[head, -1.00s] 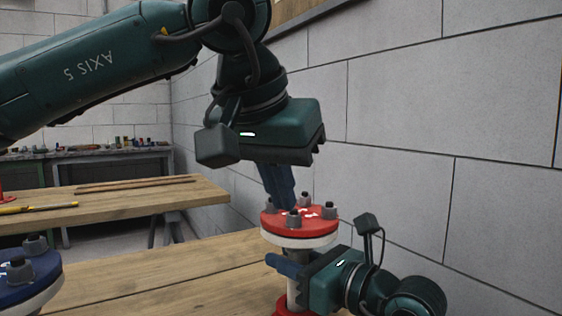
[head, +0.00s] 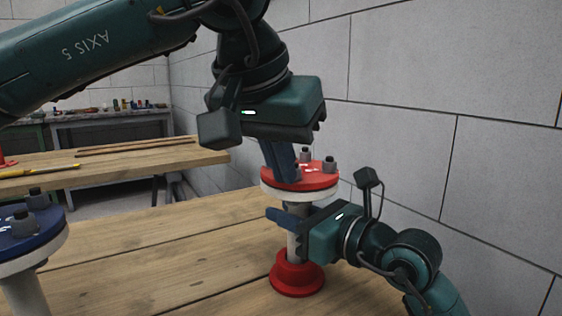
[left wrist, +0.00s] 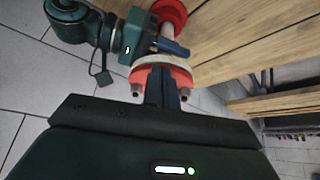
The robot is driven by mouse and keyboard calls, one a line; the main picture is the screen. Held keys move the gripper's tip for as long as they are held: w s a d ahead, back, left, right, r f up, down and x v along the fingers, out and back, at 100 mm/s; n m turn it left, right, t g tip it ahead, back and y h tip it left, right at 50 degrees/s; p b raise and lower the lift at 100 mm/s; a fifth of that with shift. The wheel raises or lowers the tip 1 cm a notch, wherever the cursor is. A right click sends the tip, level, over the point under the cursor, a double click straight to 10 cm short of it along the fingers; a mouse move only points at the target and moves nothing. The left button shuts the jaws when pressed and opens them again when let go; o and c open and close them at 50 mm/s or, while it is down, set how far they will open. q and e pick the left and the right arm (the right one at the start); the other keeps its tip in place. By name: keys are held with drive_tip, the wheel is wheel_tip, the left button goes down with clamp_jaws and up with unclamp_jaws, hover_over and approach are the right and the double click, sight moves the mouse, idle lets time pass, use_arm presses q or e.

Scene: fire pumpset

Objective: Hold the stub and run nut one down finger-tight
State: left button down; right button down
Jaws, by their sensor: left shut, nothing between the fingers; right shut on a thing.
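The stub is an upright pale pipe (head: 293,246) with a red-topped flange (head: 318,179) and a red foot (head: 297,280) on the wooden bench. Two grey nuts on studs show on the flange: a rear nut (head: 305,155) and a right nut (head: 329,165). My left gripper (head: 289,179) is shut and empty, pointing down at the flange's front left; its fingers hide the nuts there. Contact cannot be told. My right gripper (head: 285,219) is shut on the pipe below the flange. The left wrist view shows the flange (left wrist: 152,66) beyond the left fingers (left wrist: 162,92).
A blue flange (head: 32,238) with nuts stands on a pale pipe at the lower left. A block wall (head: 420,90) rises close behind and right. Another bench (head: 110,163) with a yellow tool (head: 45,170) is at the back left. The bench between the flanges is clear.

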use_arm(q)
drive_tip(key=shift+w, duration=0.4)
idle(0.5)
drive_tip(key=shift+s+d, duration=0.1)
drive_tip(key=shift+s, duration=0.05)
drive_tip(key=shift+s+f, duration=0.1)
drive_tip(key=shift+f, duration=0.05)
idle(0.4)
drive_tip(key=shift+s, duration=0.1)
wheel_tip(320, 180, up, 6)
drive_tip(key=shift+a, duration=0.2)
idle(0.5)
